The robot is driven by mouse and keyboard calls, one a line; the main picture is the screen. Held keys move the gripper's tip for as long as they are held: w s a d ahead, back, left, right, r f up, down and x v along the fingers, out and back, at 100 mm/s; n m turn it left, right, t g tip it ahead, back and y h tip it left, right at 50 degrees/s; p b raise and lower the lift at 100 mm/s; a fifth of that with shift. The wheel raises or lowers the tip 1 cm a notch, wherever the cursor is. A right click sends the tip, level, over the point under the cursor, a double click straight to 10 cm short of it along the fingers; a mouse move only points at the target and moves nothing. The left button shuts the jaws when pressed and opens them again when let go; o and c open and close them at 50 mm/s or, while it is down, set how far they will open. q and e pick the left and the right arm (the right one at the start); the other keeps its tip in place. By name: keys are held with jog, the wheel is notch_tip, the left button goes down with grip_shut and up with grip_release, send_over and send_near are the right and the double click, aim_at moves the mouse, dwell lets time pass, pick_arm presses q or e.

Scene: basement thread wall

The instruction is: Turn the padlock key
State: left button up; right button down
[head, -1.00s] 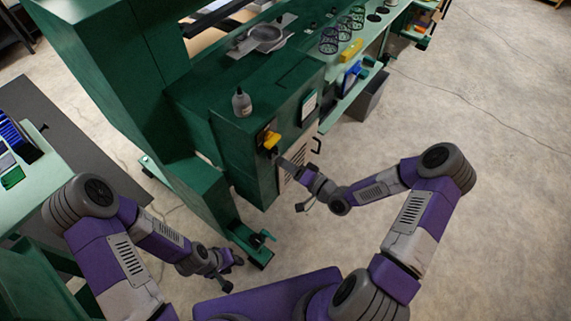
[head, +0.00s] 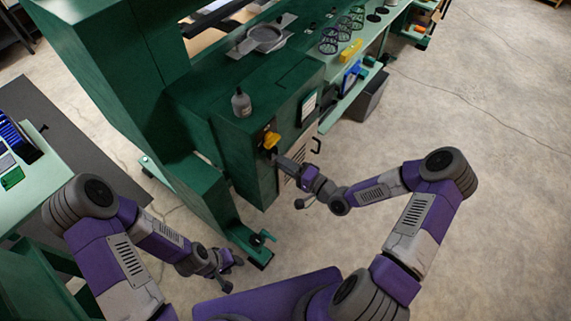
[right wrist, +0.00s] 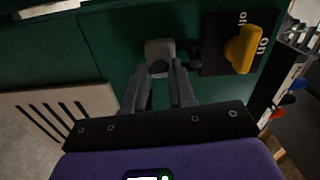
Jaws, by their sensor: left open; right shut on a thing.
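A grey padlock (right wrist: 159,50) is on the front of the green machine, just left of a yellow switch handle. The yellow handle (right wrist: 243,49) sits on a black plate marked on and off; it also shows in the head view (head: 271,140). My right gripper (right wrist: 164,72) reaches the padlock's face, with its fingers closed in front of it. The key is hidden between or behind the fingertips, so its angle cannot be told. In the head view my right gripper (head: 279,158) is just below the yellow handle. My left gripper (head: 231,272) is open and empty, low beside the machine.
A vented pale panel (right wrist: 60,115) lies left of my right gripper. A green foot piece (head: 250,240) stands near my left gripper. The floor at right (head: 480,180) is clear.

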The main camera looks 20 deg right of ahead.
jog(key=c, duration=0.9)
grip_release()
jog(key=v, duration=0.7)
jog(key=shift+s+d+p, duration=0.15)
jog(key=shift+s+p, duration=0.1)
jog(key=shift+p, duration=0.05)
